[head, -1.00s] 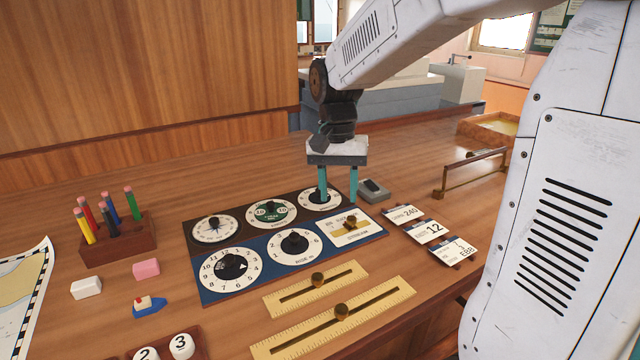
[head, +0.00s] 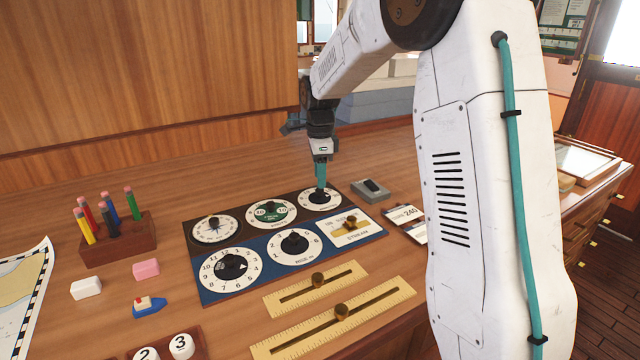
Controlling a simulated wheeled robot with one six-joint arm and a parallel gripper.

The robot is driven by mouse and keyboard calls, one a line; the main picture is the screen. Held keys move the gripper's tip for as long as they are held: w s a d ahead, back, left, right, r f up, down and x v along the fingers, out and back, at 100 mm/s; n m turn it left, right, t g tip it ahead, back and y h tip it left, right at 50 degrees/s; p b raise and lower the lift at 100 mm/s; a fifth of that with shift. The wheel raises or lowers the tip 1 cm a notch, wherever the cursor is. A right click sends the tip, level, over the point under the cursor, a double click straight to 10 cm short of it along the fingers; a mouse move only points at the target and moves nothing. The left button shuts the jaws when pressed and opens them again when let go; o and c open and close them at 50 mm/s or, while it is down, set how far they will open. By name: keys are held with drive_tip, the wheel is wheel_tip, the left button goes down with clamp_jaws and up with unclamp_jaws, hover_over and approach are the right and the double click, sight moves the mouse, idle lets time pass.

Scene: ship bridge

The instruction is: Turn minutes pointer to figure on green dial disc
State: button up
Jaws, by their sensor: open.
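The dial board (head: 290,271) lies flat on the wooden desk. The dial with the green disc (head: 270,215) is in the middle of its back row, with a dark knob on it; its lettering is too small to read surely. A white dial (head: 334,202) with a dark knob sits at the back row's right end; I cannot read its label. My gripper (head: 320,186) points down at this right-end dial, its fingers seen edge-on at the knob. The jaws are open; the near finger hides the other, and I cannot tell whether they touch the knob.
A white dial (head: 203,229), a numbered dial (head: 210,272) and another dial (head: 285,255) share the board with a brass slider plate (head: 362,236). A grey switch box (head: 371,189) stands close right of my gripper. Ruler sliders (head: 345,317) lie in front. My arm hides the desk's right part.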

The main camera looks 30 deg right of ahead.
sight(320, 193)
drive_tip(key=shift+f, duration=1.6)
clamp_jaws()
